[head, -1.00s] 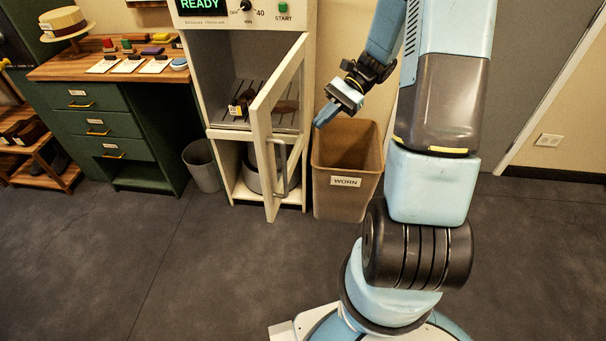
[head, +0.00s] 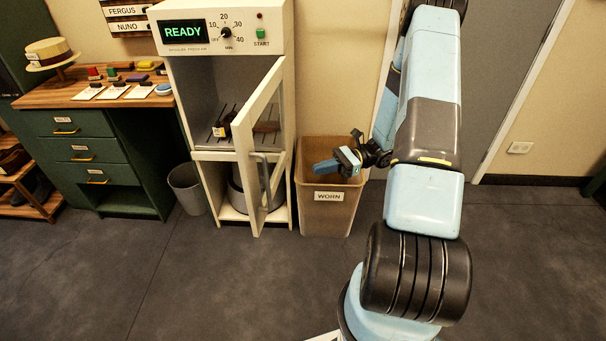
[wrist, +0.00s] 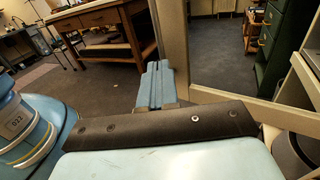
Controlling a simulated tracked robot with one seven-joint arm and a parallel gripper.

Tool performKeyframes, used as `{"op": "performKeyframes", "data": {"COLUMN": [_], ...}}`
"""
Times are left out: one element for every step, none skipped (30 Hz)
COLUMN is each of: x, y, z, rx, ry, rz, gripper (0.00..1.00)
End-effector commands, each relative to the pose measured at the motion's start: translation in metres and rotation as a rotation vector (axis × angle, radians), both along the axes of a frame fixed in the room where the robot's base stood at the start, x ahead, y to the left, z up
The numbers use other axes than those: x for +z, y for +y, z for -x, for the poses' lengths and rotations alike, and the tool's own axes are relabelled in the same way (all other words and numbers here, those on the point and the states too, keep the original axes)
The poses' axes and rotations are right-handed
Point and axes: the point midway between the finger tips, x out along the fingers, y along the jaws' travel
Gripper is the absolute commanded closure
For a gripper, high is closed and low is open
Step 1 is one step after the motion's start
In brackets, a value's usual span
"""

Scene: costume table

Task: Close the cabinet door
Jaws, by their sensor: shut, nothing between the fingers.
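The white-framed cabinet door (head: 250,165) stands open in the head view, swung out towards me from the right side of the white cabinet (head: 203,170). It has a glazed or open middle and a vertical bar handle (head: 265,182). My gripper (head: 315,168) is shut and empty, to the right of the door and over the brown bin, its blue fingers pointing left towards the door. A small gap seems to show between them. In the wrist view, the shut fingers (wrist: 157,72) are beside a pale frame (wrist: 172,40), which appears to be the door; contact cannot be told.
A brown bin (head: 328,215) marked WORN stands right of the cabinet. A grey waste bin (head: 187,188) and a green drawer desk (head: 85,150) stand to its left. Inside the cabinet are a slatted shelf with dark items and a round metal vessel. The floor in front is clear.

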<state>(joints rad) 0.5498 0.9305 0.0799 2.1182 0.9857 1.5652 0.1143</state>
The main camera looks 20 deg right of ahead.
Motion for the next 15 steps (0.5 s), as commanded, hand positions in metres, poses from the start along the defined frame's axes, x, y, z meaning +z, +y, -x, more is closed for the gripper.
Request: {"op": "performKeyframes", "data": {"x": [0.001, 0.001, 0.001, 0.001, 0.000, 0.001, 0.001, 0.001, 0.000, 0.000, 0.000, 0.000, 0.000, 0.000, 0.000], "y": [0.010, 0.015, 0.022, 0.028, 0.034, 0.041, 0.047, 0.052, 0.059, 0.065, 0.070, 0.077, 0.083, 0.087, 0.094], "z": [0.001, 0.001, 0.002, 0.002, 0.003, 0.004, 0.005, 0.005, 0.005, 0.006, 0.007, 0.007, 0.008, 0.008, 0.009], "rx": [0.007, 0.009, 0.013, 0.014, 0.014, 0.015, 0.016, 0.016, 0.016, 0.017, 0.017, 0.017, 0.017, 0.016, 0.016], "ry": [0.001, 0.001, 0.001, 0.001, 0.001, 0.002, 0.001, 0.000, 0.000, 0.001, 0.001, 0.001, 0.001, 0.001, 0.001], "rz": [-0.002, -0.002, -0.002, -0.001, -0.001, -0.001, -0.001, -0.001, -0.001, -0.001, -0.001, -0.001, -0.001, 0.000, 0.000], "gripper": [1.00, 1.00, 1.00, 1.00, 1.00, 1.00, 1.00, 1.00, 1.00, 1.00, 1.00, 1.00, 1.00, 1.00, 1.00]}}
